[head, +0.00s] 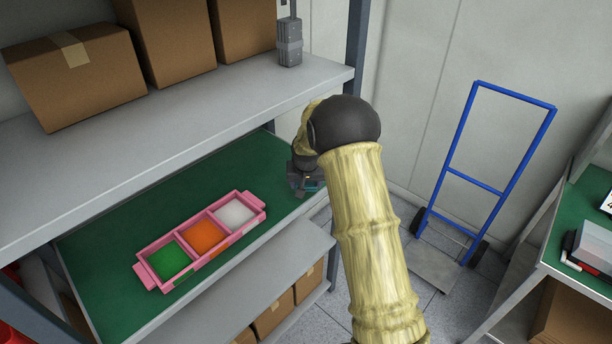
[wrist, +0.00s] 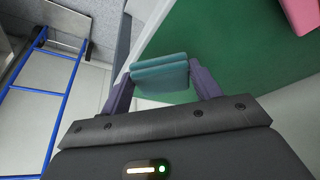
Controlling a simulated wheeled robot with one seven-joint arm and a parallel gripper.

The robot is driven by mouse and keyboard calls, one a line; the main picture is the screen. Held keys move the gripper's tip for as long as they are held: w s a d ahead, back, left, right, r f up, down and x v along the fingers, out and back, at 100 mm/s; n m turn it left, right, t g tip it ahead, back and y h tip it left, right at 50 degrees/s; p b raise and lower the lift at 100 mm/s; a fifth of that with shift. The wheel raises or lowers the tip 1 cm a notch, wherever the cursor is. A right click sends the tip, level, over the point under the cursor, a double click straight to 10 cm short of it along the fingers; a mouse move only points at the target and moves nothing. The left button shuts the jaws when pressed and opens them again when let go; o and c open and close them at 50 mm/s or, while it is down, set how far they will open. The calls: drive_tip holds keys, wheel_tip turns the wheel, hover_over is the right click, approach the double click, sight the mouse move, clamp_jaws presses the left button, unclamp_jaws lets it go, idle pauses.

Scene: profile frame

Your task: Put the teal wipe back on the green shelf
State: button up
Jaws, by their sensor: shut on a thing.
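My gripper (wrist: 161,82) is shut on the teal wipe (wrist: 160,72), a small folded cloth held between both fingers in the wrist view. In the head view my gripper (head: 308,186) is at the right end of the green shelf (head: 105,245), mostly hidden by my arm; only a sliver of teal shows there. In the wrist view the green shelf surface (wrist: 225,65) lies beyond the wipe and to its right. I cannot tell whether the wipe touches the shelf.
A pink tray (head: 146,276) with green, orange and white compartments sits on the green shelf; its corner shows in the wrist view (wrist: 301,15). A grey upper shelf (head: 190,110) holds boxes (head: 75,70) above. A blue hand truck (head: 490,185) stands right. Green shelf behind the tray is clear.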

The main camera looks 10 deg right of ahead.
drive_tip(key=w, duration=0.2)
drive_tip(key=w+p, duration=0.1)
drive_tip(key=w, duration=0.1)
drive_tip(key=w+d, duration=0.1)
drive_tip(key=shift+w, duration=0.4)
drive_tip(key=shift+s+f+p, duration=0.1)
drive_tip(key=shift+f+p, duration=0.15)
drive_tip(key=shift+p, duration=0.05)
drive_tip(key=shift+f+p, duration=0.45)
drive_tip(key=shift+f, duration=1.05)
drive_tip(key=shift+f, duration=0.15)
drive_tip(key=o, duration=0.9)
drive_tip(key=shift+o, duration=0.2)
